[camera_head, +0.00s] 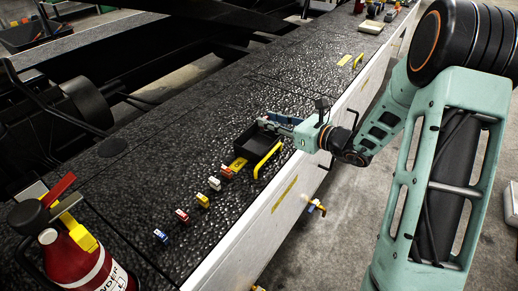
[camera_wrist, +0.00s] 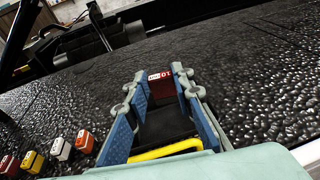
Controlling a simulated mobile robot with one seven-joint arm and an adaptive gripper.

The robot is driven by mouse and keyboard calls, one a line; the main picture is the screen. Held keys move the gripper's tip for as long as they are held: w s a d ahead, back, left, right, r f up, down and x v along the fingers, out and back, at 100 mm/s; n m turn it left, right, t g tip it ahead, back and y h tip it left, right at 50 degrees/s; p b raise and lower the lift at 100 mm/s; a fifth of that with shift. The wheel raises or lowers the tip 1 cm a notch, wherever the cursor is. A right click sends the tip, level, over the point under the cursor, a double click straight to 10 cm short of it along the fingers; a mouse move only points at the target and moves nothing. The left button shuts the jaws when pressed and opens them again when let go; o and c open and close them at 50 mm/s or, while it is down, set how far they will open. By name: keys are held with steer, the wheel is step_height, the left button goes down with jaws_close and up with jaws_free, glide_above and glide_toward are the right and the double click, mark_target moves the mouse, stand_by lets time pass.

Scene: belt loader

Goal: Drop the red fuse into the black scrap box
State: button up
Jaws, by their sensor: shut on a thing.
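My gripper (camera_head: 268,121) is shut on a red fuse (camera_wrist: 160,81) with a white marking. It holds the fuse between its fingertips, with blue pads on both fingers in the wrist view (camera_wrist: 163,88). The black scrap box (camera_head: 240,151) stands on the dark textured surface, below and around the gripper's end in the head view. In the wrist view the black box (camera_wrist: 165,128) shows below the fuse, between the fingers. The fuse looks above the box; whether it is fully over the opening I cannot tell.
A row of fuses runs left of the box: orange (camera_head: 227,172), white (camera_head: 214,184), yellow (camera_head: 202,200), another red (camera_head: 182,215) and blue (camera_head: 161,236). A yellow handle (camera_head: 267,160) stands beside the box. A red extinguisher (camera_head: 85,262) is at lower left.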

step_height(320, 180, down, 4)
steer(key=shift+f+b, duration=0.2)
steer(key=shift+b, duration=1)
steer(key=o, duration=1)
steer(key=shift+c, duration=0.2)
steer(key=shift+s+d, duration=0.1)
steer(key=shift+d, duration=0.05)
steer(key=v, duration=1.1)
steer(key=shift+s+d+r, duration=0.2)
steer(key=shift+s+r, duration=0.05)
